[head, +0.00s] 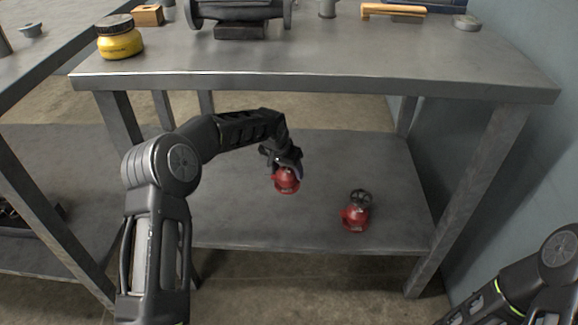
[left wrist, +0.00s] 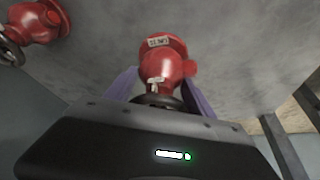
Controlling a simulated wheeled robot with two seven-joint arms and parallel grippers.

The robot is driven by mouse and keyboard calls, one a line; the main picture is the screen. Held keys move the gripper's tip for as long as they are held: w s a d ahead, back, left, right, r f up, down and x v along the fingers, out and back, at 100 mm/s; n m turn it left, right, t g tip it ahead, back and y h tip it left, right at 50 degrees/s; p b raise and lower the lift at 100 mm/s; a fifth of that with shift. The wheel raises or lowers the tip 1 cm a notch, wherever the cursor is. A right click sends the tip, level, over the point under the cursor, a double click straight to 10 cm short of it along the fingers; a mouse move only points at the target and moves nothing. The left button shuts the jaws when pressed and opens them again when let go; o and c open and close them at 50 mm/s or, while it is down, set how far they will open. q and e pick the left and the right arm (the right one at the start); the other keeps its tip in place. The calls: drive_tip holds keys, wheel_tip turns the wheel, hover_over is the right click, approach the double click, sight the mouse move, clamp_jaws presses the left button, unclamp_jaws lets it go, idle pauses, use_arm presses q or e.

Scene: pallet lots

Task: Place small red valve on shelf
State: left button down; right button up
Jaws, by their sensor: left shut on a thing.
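A small red valve (head: 286,181) is held in my left gripper (head: 287,160) over the lower shelf (head: 310,222) of the workbench. The left wrist view shows this valve (left wrist: 164,66) between the two purple fingers, with its dark handwheel toward the gripper. I cannot tell whether its base touches the shelf. A second red valve (head: 355,216) with a dark handwheel stands on the same shelf to the right. It also shows in the left wrist view (left wrist: 38,22) at the upper left, apart from the held one. My right arm shows at the lower right, but its gripper is out of view.
The bench top (head: 330,60) lies above the shelf, with its front edge over my left arm. A bench leg (head: 465,195) stands right of the shelf.

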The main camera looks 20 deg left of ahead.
sight(284, 174)
use_arm(q)
drive_tip(key=shift+w+r, duration=0.1)
drive_tip(key=shift+f+b, duration=1.05)
drive_tip(key=shift+f, duration=1.4)
drive_tip(key=shift+f, duration=0.1)
drive_tip(key=shift+c, duration=1.6)
unclamp_jaws()
drive_tip(key=shift+f, duration=0.15)
drive_tip(key=p+v, duration=0.3)
drive_tip(key=v, duration=0.4)
drive_tip(key=shift+r, duration=0.2)
drive_tip(key=shift+s+r, duration=0.15)
drive_tip(key=shift+s, duration=0.1)
